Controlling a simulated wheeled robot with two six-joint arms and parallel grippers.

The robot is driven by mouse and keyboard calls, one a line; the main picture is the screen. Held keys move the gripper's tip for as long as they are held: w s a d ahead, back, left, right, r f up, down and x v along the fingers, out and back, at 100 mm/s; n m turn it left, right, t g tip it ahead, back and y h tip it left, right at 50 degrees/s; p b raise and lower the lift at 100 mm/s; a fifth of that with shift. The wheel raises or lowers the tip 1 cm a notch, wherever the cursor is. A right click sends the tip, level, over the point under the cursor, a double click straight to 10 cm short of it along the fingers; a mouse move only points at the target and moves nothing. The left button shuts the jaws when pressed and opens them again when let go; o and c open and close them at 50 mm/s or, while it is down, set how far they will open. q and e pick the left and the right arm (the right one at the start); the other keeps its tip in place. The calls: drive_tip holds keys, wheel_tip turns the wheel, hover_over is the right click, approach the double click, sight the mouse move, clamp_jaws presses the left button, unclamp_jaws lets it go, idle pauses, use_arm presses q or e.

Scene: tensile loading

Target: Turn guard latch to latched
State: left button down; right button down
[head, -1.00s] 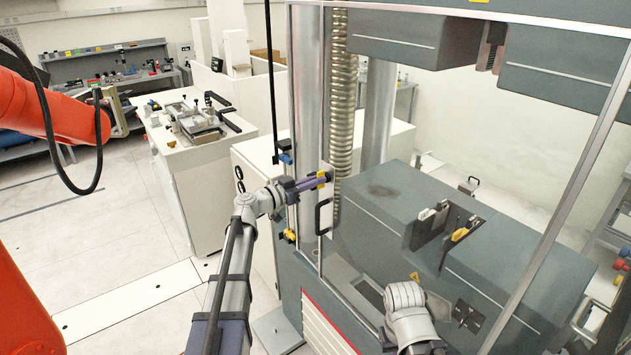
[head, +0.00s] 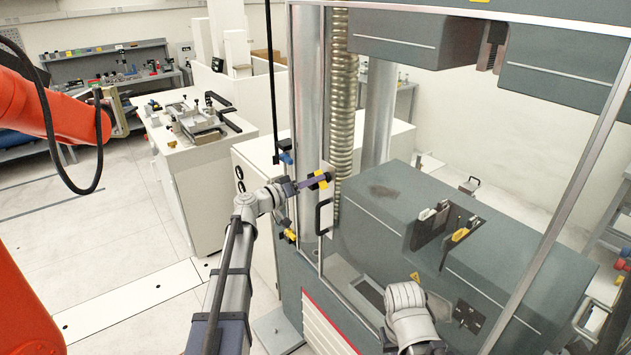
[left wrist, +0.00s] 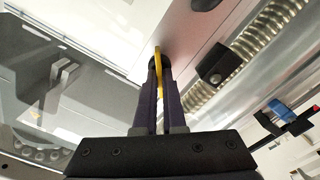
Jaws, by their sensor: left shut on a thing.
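The guard latch (head: 322,181) has a yellow part and a dark middle. It sits on the pale plate at the edge of the machine's clear guard. My left gripper (head: 318,181) is shut on the latch, coming at it from the left. In the left wrist view, the left fingers (left wrist: 159,75) close around the thin yellow handle of the latch (left wrist: 158,60). The fingers hide part of the handle, so I cannot tell its exact angle. A piece of my right arm shows at the bottom, but its gripper is out of view.
A black guard handle (head: 321,216) is just below the latch. A blue-and-black fitting (head: 286,158) and a yellow fitting (head: 290,235) sit on the frame beside my left wrist. The grey testing machine (head: 400,200) stands behind the guard. Open floor lies to the left.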

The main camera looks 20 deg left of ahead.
use_arm(q)
drive_tip(key=shift+a+f+n, duration=0.1)
drive_tip(key=shift+n, duration=2.4)
drive_tip(key=shift+f+n, duration=0.1)
drive_tip(key=shift+n, duration=2.4)
drive_tip(key=c, duration=1)
unclamp_jaws()
drive_tip(key=v, duration=0.7)
drive_tip(key=shift+s+a, duration=0.25)
drive_tip(key=shift+s, duration=0.05)
